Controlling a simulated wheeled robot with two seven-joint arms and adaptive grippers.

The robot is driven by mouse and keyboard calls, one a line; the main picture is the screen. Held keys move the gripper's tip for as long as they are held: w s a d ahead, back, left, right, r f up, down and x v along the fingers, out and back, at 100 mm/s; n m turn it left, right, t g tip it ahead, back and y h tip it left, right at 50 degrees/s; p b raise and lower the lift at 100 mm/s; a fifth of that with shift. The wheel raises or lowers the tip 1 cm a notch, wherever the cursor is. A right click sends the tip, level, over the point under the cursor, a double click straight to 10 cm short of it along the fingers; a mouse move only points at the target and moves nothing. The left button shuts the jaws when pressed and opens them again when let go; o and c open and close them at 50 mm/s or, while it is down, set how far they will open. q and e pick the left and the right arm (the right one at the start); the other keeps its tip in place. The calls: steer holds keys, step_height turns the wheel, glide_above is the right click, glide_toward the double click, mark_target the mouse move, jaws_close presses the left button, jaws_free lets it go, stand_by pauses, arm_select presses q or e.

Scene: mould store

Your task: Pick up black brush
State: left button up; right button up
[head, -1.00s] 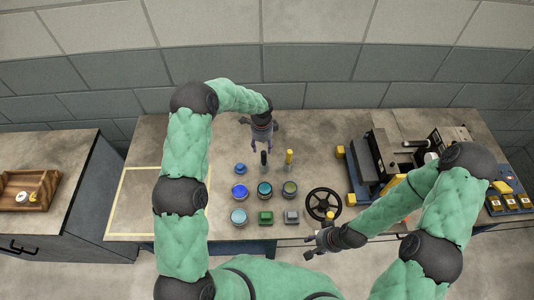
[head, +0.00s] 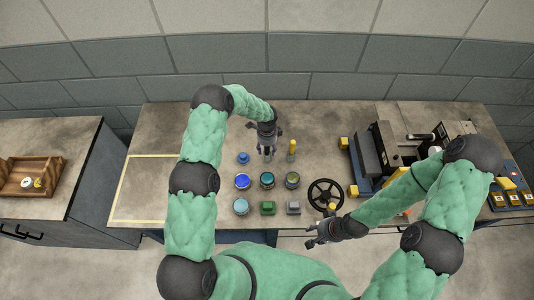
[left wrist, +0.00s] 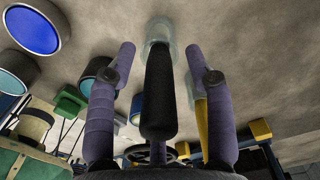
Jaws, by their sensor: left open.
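The black brush (left wrist: 158,95) stands upright between the two fingers of my left gripper (left wrist: 160,65) in the left wrist view. Its far end meets a clear, glassy round piece (left wrist: 157,32). The fingers are apart, one on each side of the black handle, with a visible gap on both sides. In the head view my left gripper (head: 267,150) is over the brush's spot and hides most of it. My right gripper (head: 312,235) is near the counter's front edge, by the black handwheel, with its fingers apart and nothing seen between them.
A yellow-handled brush (head: 292,148) stands just right of the left gripper. Several round paint pots (head: 267,180) and small blocks (head: 268,208) stand in front. A black handwheel (head: 325,194) and a machine (head: 375,155) are to the right. The yellow-framed area (head: 150,190) at left is clear.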

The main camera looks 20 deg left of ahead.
arm_select(q)
steer(key=shift+f, duration=0.3)
jaws_close()
steer(key=shift+r, duration=0.1)
